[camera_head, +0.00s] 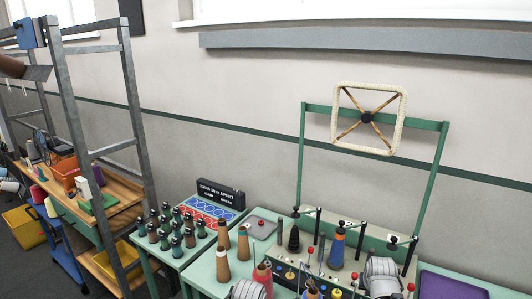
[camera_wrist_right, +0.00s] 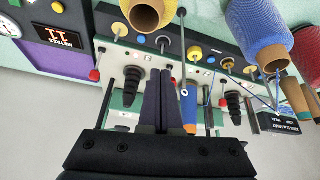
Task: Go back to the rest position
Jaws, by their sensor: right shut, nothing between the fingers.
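My right gripper (camera_wrist_right: 160,76) shows in the right wrist view. Its two dark fingers are closed together with nothing between them. Beyond the fingertips is the green-and-cream machine (camera_wrist_right: 205,72) with thread cones, knobs and black cone-shaped holders. A blue cone (camera_wrist_right: 190,112) shows just right of the fingers; I cannot tell whether they touch. In the head view, the machine (camera_head: 335,255) stands at lower right, but I cannot make out the right gripper there. My left gripper does not show in either view.
A pale square frame (camera_head: 402,115) with a crossed centre is mounted on a green gantry (camera_head: 300,160). Several dark-topped bobbins (camera_head: 165,237) stand on the green table left of the machine. A metal rack (camera_head: 133,110) rises at left. A purple mat (camera_head: 450,284) lies at right.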

